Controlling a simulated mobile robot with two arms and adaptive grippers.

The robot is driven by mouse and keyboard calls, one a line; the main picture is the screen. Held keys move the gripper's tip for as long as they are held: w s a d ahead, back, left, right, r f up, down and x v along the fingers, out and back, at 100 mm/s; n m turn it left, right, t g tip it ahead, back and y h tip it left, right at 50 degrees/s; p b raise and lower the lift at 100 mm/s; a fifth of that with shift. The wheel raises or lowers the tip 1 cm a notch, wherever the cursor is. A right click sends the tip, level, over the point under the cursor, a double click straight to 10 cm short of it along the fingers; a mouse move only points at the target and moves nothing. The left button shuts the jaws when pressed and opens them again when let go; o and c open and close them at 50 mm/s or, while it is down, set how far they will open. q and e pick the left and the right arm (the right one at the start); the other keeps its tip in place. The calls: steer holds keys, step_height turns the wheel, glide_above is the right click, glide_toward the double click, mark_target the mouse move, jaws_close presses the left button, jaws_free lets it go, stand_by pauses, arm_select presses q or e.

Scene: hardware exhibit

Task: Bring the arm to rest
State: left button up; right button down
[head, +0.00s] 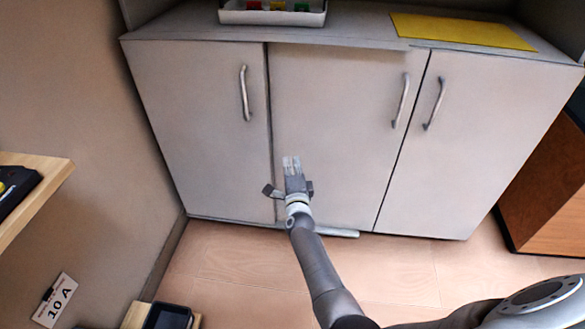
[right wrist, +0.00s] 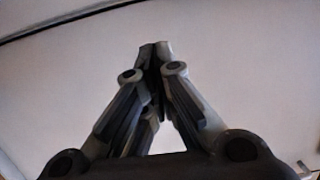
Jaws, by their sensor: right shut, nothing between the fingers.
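My right gripper (head: 291,164) is in front of the middle door of a white cabinet (head: 335,110). Its arm comes in from the lower right of the head view. In the right wrist view the fingers of the right gripper (right wrist: 155,50) meet at their tips, with nothing between them. The pale surface behind them fills most of that view. I cannot tell whether the fingertips touch the door. My left gripper is not in view.
The cabinet doors have metal handles, one being the left handle (head: 245,93). A white tray (head: 272,17) and a yellow sheet (head: 462,31) lie on top. A wooden shelf (head: 50,172) juts from the left wall. A brown wooden unit (head: 545,195) stands right. The floor (head: 235,262) before the cabinet is mostly clear.

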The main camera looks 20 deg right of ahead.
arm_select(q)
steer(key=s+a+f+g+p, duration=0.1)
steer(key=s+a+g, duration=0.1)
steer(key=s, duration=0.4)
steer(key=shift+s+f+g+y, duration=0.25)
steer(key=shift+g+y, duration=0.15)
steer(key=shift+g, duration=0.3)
arm_select(e)
steer(key=v, duration=0.2)
steer(key=shift+s+a, duration=0.1)
steer(key=shift+s, duration=0.25)
